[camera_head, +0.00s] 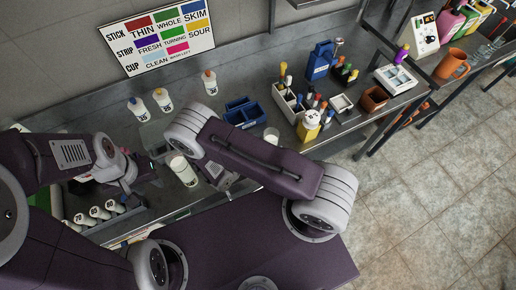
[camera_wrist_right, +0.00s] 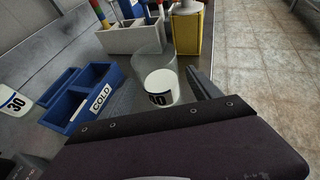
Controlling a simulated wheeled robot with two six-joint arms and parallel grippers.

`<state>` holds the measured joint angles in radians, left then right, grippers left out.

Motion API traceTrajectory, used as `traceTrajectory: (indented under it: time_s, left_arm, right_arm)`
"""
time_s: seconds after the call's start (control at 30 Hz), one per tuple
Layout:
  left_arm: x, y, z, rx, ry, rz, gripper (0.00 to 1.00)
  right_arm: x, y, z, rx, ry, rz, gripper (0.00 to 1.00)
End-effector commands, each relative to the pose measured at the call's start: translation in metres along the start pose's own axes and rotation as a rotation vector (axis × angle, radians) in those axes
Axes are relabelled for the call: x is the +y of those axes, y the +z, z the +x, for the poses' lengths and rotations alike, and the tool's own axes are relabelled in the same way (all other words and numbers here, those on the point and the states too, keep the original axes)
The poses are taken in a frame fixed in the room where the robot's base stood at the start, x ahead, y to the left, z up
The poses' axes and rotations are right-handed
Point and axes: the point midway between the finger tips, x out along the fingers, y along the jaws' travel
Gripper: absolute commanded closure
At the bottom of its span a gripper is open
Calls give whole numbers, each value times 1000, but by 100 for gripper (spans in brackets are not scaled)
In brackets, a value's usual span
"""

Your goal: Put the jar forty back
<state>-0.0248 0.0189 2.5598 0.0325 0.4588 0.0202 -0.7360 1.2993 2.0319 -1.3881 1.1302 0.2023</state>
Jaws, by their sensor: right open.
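In the head view a clear jar with white contents (camera_head: 271,138) stands on the bench right of the blue boxes. In the right wrist view this jar (camera_wrist_right: 161,88) is upright before my right gripper, its number partly cut off and not surely readable. Another tall jar of white liquid (camera_head: 184,170) stands between my arms. Several white-capped numbered jars (camera_head: 98,212) sit in a rack at the lower left; none reads clearly as forty. My right gripper is open, its dark finger (camera_wrist_right: 207,95) beside the jar; my arm hides it in the head view. My left gripper (camera_head: 128,178) is near the rack, jaws unclear.
Blue boxes (camera_wrist_right: 88,95), one marked COLD, stand left of the jar. A white caddy (camera_head: 288,102) and yellow bottle (camera_head: 309,126) are close behind it. Numbered bottles (camera_head: 163,100) line the wall under a colour chart (camera_head: 160,36). A wooden box (camera_head: 374,98) is farther right.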

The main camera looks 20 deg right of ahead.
Motion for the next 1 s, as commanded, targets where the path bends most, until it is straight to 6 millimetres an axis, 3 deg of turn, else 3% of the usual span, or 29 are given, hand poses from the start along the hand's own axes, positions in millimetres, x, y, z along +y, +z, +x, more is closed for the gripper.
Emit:
traceTrajectory:
  time_s: [0.2,0.4,0.7,0.77,0.87,0.93,1.0]
  left_arm:
    - [0,2,16,0,0,0,62]
    - [0,2,21,0,0,0,62]
    - [0,2,21,0,0,0,62]
    - [0,2,21,0,0,0,62]
    - [0,2,21,0,0,0,62]
    - [0,2,21,0,0,0,62]
    - [0,2,22,0,0,0,62]
  right_arm:
    - [2,-4,-53,2,8,2,28]
    - [1,-2,-88,1,4,2,28]
    - [-8,5,-93,36,-60,48,28]
    - [-22,14,-88,105,-171,142,28]
    - [-57,30,-87,292,-459,431,28]
    - [-74,37,-95,436,-668,700,28]
    - [-78,46,-104,563,-841,993,28]
